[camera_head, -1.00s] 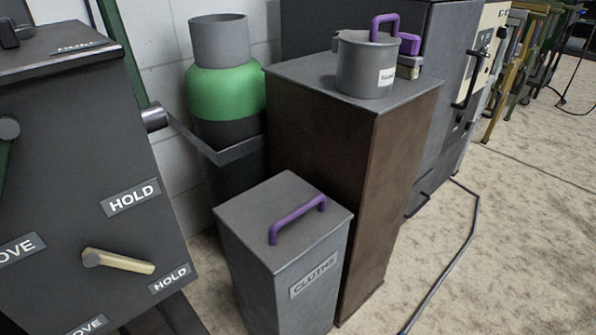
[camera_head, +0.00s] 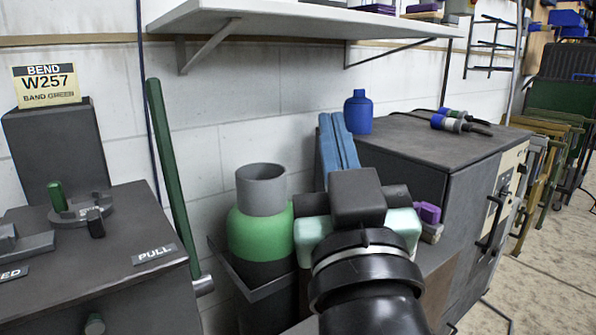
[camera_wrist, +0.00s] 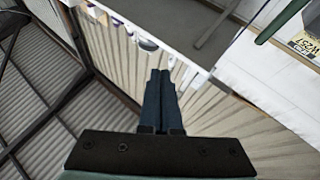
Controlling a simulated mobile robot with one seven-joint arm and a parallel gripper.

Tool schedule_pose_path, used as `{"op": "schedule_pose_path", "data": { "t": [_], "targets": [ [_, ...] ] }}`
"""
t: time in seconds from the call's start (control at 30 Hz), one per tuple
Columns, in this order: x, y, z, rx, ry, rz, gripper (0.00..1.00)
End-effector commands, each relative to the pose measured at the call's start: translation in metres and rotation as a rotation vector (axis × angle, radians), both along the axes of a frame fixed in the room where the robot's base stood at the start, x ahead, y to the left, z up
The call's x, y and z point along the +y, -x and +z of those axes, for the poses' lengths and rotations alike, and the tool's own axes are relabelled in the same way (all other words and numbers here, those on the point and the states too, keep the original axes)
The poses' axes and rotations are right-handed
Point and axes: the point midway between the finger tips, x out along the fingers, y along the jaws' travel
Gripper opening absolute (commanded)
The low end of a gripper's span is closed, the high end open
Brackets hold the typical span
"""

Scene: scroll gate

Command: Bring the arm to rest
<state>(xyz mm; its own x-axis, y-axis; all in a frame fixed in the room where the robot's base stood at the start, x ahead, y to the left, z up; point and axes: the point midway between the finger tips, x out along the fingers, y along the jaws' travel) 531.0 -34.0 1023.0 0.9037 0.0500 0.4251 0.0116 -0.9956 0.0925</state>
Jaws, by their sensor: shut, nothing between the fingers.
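My gripper shows in the wrist view (camera_wrist: 160,75) with its two dark fingers together and nothing between them. It points past the shelf and wall into open air, touching nothing that I can see. The arm covers most of the brown pedestal and the pot area. A purple handle part (camera_head: 428,212) shows just right of the wrist.
A green-banded cylinder (camera_head: 262,228) stands left of my wrist. A green lever (camera_head: 170,170) rises beside the dark PULL machine (camera_head: 150,285). A white shelf (camera_head: 300,14) hangs above. A dark cabinet (camera_head: 425,150) with a blue bottle (camera_head: 358,112) stands behind.

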Motion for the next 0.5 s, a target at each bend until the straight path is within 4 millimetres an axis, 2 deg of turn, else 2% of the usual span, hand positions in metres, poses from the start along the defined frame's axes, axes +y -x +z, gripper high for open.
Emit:
{"op": "schedule_pose_path", "data": {
  "t": [0.03, 0.1, 0.17, 0.2, 0.3, 0.5],
  "targets": [
    [0.012, 0.020, 0.043, -0.093, -0.016, 0.000, 0.00],
    [0.024, 0.049, 0.087, -0.216, -0.047, 0.001, 0.00],
    [0.033, 0.079, 0.121, -0.326, -0.076, 0.008, 0.00],
    [0.039, 0.100, 0.143, -0.399, -0.095, 0.016, 0.00],
    [0.034, 0.093, 0.182, -0.378, -0.095, 0.007, 0.00],
    [0.034, 0.092, 0.245, -0.374, -0.093, 0.006, 0.00]
  ]
}}
